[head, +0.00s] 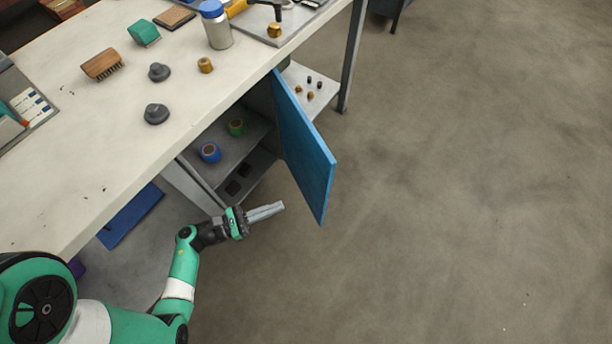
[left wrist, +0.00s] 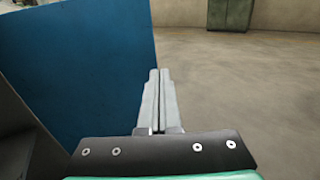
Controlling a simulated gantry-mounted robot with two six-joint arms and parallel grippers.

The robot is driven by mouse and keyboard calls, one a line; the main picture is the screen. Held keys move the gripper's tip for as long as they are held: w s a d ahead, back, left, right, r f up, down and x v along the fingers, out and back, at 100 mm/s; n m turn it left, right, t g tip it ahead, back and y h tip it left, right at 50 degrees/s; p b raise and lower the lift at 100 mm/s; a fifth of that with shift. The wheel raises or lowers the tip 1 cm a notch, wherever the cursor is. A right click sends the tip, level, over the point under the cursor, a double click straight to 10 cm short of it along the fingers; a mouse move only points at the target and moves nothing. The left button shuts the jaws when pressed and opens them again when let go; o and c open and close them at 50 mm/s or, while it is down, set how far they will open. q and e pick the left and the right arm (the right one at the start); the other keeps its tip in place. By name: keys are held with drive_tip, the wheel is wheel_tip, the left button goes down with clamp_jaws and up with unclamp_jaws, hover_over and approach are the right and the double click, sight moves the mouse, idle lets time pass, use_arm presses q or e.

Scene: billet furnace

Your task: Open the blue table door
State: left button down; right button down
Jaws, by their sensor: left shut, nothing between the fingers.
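The blue table door (head: 305,150) stands swung out from the table (head: 125,135), at a wide angle to its front. The cabinet behind it shows, with a shelf (head: 222,147) inside. My left gripper (head: 282,207) is shut and empty, in front of the cabinet opening and left of the door's free edge, with a gap between them in the head view. In the left wrist view the shut fingers (left wrist: 158,85) point forward, and the blue door (left wrist: 85,65) fills the left side. I cannot tell whether they touch. My right gripper is not in view.
A blue roll (head: 210,152) and a green roll (head: 237,127) sit on the cabinet shelf. The tabletop holds a brush (head: 102,64), dark knobs and a blue-capped bottle (head: 216,25). The floor (head: 460,180) right of the door is clear.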

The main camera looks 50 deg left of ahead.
use_arm(q)
drive_tip(key=a+y, duration=0.1)
drive_tip(key=n+b, duration=0.1)
drive_tip(key=b, duration=0.2)
approach(325, 178)
drive_tip(key=shift+y, duration=0.3)
drive_tip(key=w, duration=0.2)
drive_tip(key=w+d, duration=0.1)
drive_tip(key=w, duration=0.3)
drive_tip(key=shift+w+d+f, duration=0.2)
drive_tip(key=shift+w+d, duration=0.05)
drive_tip(key=shift+w, duration=0.1)
